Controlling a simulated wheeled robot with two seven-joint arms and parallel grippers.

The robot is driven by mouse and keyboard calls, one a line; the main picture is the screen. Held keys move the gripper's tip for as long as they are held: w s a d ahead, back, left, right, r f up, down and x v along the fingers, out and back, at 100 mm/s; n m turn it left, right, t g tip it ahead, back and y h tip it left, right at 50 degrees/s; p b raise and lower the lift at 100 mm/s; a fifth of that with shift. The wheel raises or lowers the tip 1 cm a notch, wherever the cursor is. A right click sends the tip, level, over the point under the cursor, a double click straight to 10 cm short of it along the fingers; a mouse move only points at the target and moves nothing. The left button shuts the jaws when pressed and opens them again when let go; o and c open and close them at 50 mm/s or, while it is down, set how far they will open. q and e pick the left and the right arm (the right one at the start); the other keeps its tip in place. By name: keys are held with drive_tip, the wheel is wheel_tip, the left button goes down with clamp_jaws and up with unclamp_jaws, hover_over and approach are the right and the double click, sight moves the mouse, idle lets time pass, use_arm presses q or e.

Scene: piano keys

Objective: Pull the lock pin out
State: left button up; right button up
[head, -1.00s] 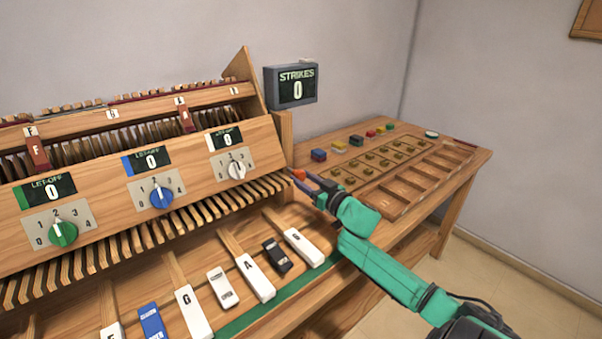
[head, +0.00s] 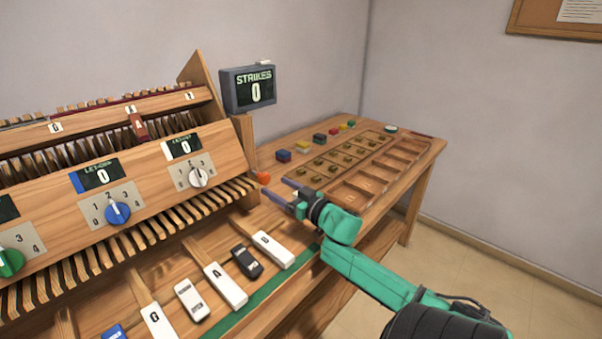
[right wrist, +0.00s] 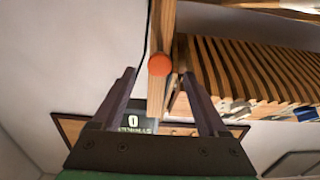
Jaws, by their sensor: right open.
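The lock pin seems to be the round orange knob (head: 262,178) at the right end of the wooden keyboard case. In the right wrist view the orange knob (right wrist: 160,64) shows in front of a wooden upright, in line with the gap between my fingers. My right gripper (head: 277,187) is open and empty, its fingertips pointing at the knob from the right in the head view, with a small gap between. Any shaft behind the knob is hidden. My left gripper is not in view.
A grey STRIKES display (head: 250,88) reading 0 stands above the knob. A wooden tray (head: 372,180) and several coloured blocks lie on the bench to the right. White and black keys (head: 225,285) lie below left. A blue dial (head: 117,213) is on the case front.

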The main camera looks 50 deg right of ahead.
drive_tip(key=s, duration=1)
drive_tip(key=shift+s, duration=0.15)
drive_tip(key=shift+a, duration=0.1)
